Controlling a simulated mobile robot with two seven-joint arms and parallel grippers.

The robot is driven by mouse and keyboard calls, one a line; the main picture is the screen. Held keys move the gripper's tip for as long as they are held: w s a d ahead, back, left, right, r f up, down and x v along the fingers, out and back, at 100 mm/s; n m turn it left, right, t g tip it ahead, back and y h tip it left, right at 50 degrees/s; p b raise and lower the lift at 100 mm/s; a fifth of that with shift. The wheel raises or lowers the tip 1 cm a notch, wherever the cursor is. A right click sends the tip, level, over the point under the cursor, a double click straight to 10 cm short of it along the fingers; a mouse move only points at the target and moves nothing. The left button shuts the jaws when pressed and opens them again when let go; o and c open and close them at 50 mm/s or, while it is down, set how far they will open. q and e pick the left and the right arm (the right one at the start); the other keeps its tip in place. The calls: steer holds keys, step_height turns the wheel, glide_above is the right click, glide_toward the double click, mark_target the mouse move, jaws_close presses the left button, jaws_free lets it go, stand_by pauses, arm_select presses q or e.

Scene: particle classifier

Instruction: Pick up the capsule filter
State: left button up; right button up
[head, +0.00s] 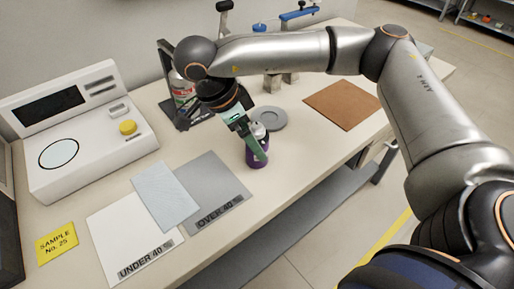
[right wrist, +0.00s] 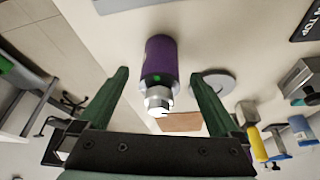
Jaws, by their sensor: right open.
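The capsule filter (head: 257,158) is a purple cylinder with a white and silver top. A gap shows on each side in the wrist view, and I see no grip. One finger hides part of the filter in the head view. My left gripper is not in view.
A grey disc (head: 269,119) lies just behind the filter, and a brown board (head: 343,104) lies to the right. The "OVER 40" mat (head: 215,185), "UNDER 40" mat (head: 120,235) and a light blue sheet (head: 163,197) lie in front. A white device (head: 85,150) stands at left.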

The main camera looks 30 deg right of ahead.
mark_target(252, 161)
steer(key=shift+x, duration=2)
steer(key=shift+r, duration=0.1)
jaws_close()
